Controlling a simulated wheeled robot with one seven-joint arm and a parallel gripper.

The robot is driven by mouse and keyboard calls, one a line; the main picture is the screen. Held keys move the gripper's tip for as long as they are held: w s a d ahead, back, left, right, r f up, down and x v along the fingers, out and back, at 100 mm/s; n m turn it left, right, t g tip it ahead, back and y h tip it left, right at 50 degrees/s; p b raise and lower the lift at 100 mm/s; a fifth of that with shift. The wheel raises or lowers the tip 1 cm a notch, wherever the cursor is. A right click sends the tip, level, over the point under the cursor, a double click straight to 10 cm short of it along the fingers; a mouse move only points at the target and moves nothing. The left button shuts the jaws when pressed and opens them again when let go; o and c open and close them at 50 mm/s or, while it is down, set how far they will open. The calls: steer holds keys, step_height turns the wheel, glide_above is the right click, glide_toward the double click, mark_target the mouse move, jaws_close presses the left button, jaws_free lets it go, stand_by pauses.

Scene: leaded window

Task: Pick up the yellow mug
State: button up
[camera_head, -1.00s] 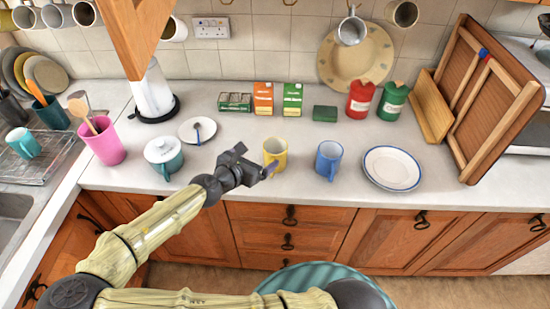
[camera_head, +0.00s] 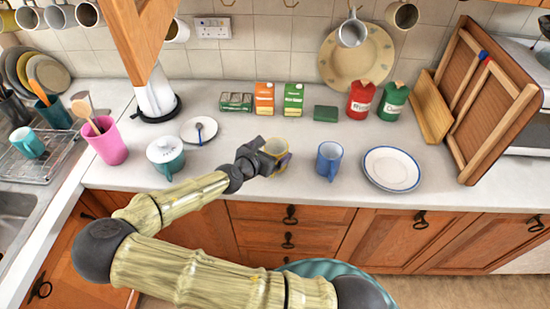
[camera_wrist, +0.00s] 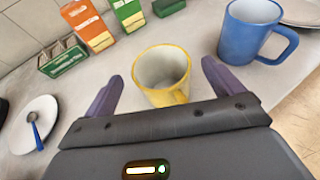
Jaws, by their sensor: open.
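The yellow mug (camera_head: 277,150) stands upright on the counter, partly hidden behind my gripper in the head view. In the wrist view the mug (camera_wrist: 162,76) sits between my two open purple fingers, its handle pointing toward the palm. My gripper (camera_head: 272,160) is open and low at the counter. In the wrist view my gripper (camera_wrist: 160,85) has a finger on either side of the mug, with a visible gap on each side. I see nothing held.
A blue mug (camera_head: 328,160) stands close to the right, and a plate (camera_head: 391,168) beyond it. Cartons (camera_head: 264,97) stand behind against the wall. Counter between is clear.

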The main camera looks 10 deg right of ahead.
mark_target(281, 144)
steer(key=shift+p+x, duration=0.3)
steer(key=shift+x, duration=0.85)
steer(key=shift+w+d+f, duration=0.2)
steer(key=shift+d, duration=0.15)
steer(key=c, duration=1.6)
step_height(281, 144, up, 10)
steer(key=b, duration=0.1)
